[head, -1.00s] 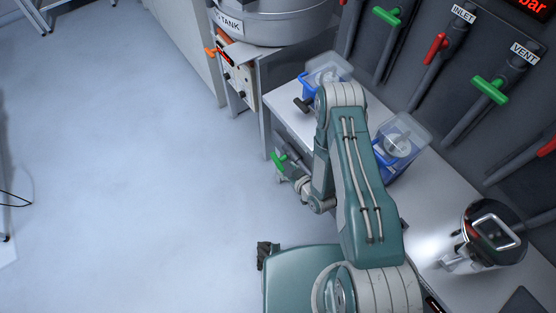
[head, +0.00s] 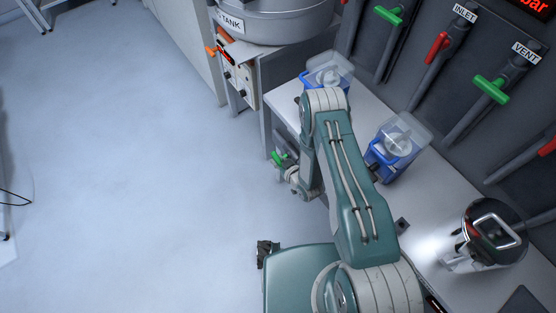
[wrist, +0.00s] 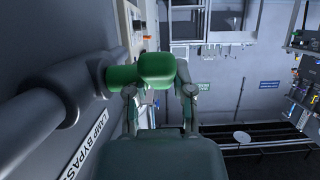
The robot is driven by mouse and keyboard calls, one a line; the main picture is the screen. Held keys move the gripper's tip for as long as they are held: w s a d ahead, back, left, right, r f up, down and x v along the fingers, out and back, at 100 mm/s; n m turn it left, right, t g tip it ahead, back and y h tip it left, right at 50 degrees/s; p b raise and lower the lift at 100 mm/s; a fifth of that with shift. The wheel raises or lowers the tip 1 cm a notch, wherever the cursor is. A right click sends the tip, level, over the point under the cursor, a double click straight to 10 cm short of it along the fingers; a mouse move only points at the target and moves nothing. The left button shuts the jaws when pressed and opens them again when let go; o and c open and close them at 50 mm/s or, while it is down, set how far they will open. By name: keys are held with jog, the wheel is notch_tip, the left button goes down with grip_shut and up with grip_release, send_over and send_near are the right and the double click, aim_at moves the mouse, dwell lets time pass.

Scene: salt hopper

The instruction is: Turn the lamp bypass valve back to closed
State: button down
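The lamp bypass valve's green handle (wrist: 157,67) is large in the wrist view, on a grey pipe (wrist: 62,92) coming in from the left. A LAMP BYPASS label (wrist: 86,150) is on the panel below, partly cut off. My gripper (wrist: 159,84) has its two fingers apart, one on each side of the handle. I cannot tell whether either finger touches it. In the head view the green handle (head: 277,159) is small, at the low side of the bench, with my gripper (head: 286,168) right at it and partly hiding the valve.
The white bench (head: 438,215) carries two blue-based clear containers (head: 330,72) (head: 396,145) and a shiny metal vessel (head: 486,238). A tank (head: 275,22) stands at the top. INLET and VENT valves are on the dark wall panel.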

aim_at(278, 160)
jog(key=shift+t+y, duration=0.3)
jog(key=shift+f+t+y, duration=0.1)
jog(key=shift+t+y, duration=0.5)
jog(key=shift+t, duration=0.4)
jog(key=shift+s+t+y, duration=0.1)
jog(key=shift+t+y, duration=1)
jog(key=shift+t, duration=0.5)
jog(key=shift+d, duration=0.1)
jog(key=shift+c, duration=2.4)
grip_release()
notch_tip(278, 160, up, 10)
